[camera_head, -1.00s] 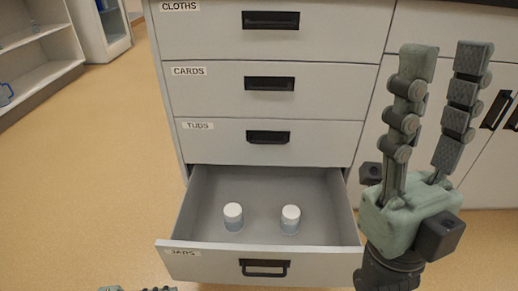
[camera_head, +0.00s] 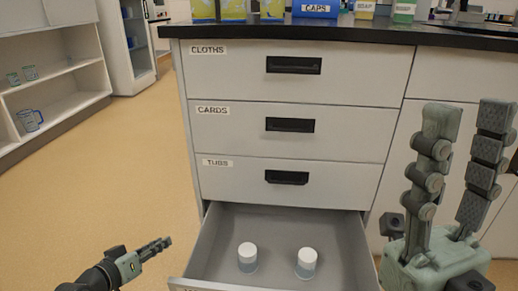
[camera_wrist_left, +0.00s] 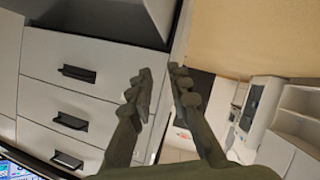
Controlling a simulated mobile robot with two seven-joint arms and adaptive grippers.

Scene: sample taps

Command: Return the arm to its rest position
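My left gripper (camera_head: 165,243) is at the lower left in the head view, left of the open drawer (camera_head: 215,240) and touching nothing that shows. In the left wrist view its two fingertips (camera_wrist_left: 159,73) are apart with nothing held between them. My right gripper (camera_head: 468,115) points up at the right, in front of the cabinet, with its fingers apart and empty. The open bottom drawer holds two white-capped jars, a left one (camera_head: 247,257) and a right one (camera_head: 306,263), both upright.
The closed drawers labelled CLOTHS (camera_head: 345,70), CARDS (camera_head: 345,130) and TUBS (camera_head: 335,180) are above. Boxes, including a blue CAPS box (camera_head: 316,8), stand on the dark counter (camera_head: 345,32). A shelf unit (camera_head: 60,85) with glassware is at the left. The floor (camera_head: 130,170) between is clear.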

